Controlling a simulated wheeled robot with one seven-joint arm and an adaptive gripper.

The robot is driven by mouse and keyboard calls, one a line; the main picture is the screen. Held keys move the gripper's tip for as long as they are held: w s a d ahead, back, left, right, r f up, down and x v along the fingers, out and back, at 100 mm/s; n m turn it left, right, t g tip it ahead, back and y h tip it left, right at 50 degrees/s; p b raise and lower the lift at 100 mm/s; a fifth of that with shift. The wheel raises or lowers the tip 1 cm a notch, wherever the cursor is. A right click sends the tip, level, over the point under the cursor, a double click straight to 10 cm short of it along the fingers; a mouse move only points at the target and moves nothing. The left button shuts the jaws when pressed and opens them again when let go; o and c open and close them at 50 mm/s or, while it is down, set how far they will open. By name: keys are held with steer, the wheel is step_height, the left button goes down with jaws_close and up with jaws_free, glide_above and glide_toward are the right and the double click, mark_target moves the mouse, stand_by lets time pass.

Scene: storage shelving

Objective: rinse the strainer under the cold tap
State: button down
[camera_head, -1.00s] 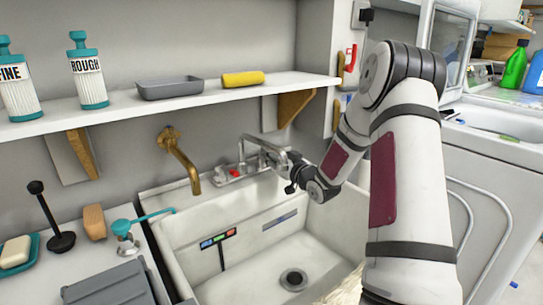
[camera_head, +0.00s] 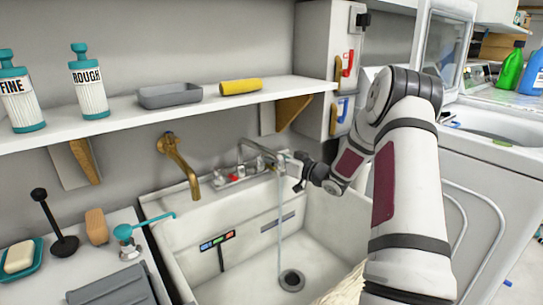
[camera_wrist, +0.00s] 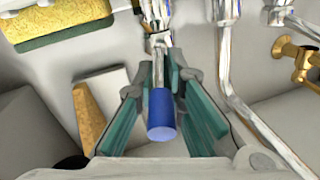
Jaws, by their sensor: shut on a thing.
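My gripper (camera_head: 303,172) is at the right end of the chrome tap (camera_head: 262,150) on the sink's back wall. In the wrist view my gripper (camera_wrist: 166,85) is closed around the blue handle (camera_wrist: 161,115), its teal pads on both sides. The red-marked handle (camera_head: 234,177) is at the tap's left side. A thin stream of water (camera_head: 279,225) falls from the chrome spout into the white sink (camera_head: 184,255), at the drain (camera_head: 291,280). I cannot make out a strainer in either view.
A brass tap (camera_head: 178,160) sticks out left of the chrome one. A shelf (camera_head: 125,115) with two bottles, a grey tray (camera_head: 170,95) and a yellow roll (camera_head: 241,86) overhangs the back. The left counter holds soap and a teal fitting (camera_head: 128,240).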

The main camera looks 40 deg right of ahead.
steer(key=shift+w+d+r, duration=0.1)
steer(key=shift+d+r, duration=0.05)
steer(key=c, duration=1.8)
jaws_free()
steer(key=shift+o, duration=0.2)
steer(key=v, duration=1.2)
